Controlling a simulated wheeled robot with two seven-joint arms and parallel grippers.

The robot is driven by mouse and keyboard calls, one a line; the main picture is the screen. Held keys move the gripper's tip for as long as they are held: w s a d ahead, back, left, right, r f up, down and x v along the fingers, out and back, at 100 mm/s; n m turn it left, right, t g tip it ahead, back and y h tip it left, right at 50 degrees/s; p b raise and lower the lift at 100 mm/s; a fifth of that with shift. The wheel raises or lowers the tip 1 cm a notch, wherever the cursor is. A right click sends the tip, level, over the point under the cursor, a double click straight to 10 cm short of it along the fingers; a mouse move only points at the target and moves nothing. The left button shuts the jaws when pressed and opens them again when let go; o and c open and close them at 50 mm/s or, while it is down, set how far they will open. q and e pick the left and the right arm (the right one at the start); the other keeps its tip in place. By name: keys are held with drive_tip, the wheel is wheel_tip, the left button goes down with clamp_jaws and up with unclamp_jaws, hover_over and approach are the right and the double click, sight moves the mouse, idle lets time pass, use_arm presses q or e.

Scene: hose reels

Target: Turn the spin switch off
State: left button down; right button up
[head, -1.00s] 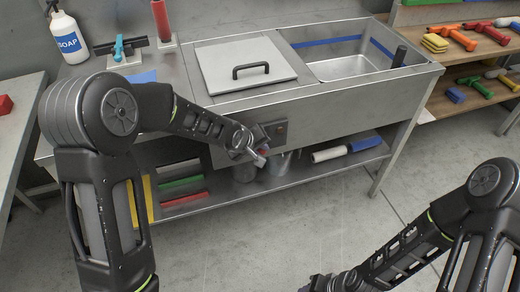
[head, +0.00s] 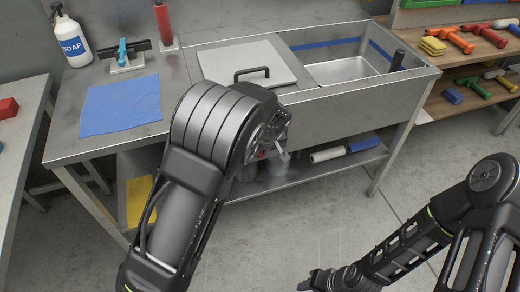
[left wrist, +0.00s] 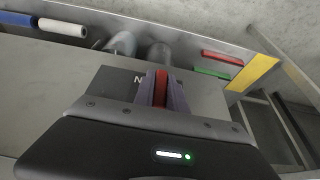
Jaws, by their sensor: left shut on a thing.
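The spin switch shows in the left wrist view as a red lever (left wrist: 160,88) on a dark plate (left wrist: 120,82) with a partly covered label; an "N" is readable. My left gripper (left wrist: 161,92) is shut on the red lever, one finger on each side. In the head view my left gripper (head: 282,152) is at the front panel of the steel sink bench (head: 340,118), and my arm hides the switch plate. I cannot read the switch position. My right gripper (head: 318,281) is at the bottom edge, away from the bench; its jaws are unclear.
A lid with a black handle (head: 252,73) lies beside the open basin (head: 355,68). A blue cloth (head: 122,104), a soap bottle (head: 72,38) and a clamp-like tool (head: 123,52) are on the left. The lower shelf holds rolls (head: 327,155) and canisters. The floor in front is clear.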

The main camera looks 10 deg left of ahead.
use_arm(q)
drive_tip(key=shift+w+a+r, duration=0.25)
drive_tip(key=shift+w+r, duration=0.05)
drive_tip(key=shift+w, duration=0.05)
drive_tip(key=c, duration=1.4)
unclamp_jaws()
drive_tip(key=shift+o, duration=0.2)
drive_tip(key=shift+f, duration=0.1)
drive_tip(key=shift+s+d+f, duration=0.1)
drive_tip(key=shift+s, duration=0.05)
drive_tip(key=v, duration=0.7)
drive_tip(key=shift+s+r, duration=0.2)
drive_tip(key=shift+r, duration=0.15)
drive_tip(key=shift+d, duration=0.1)
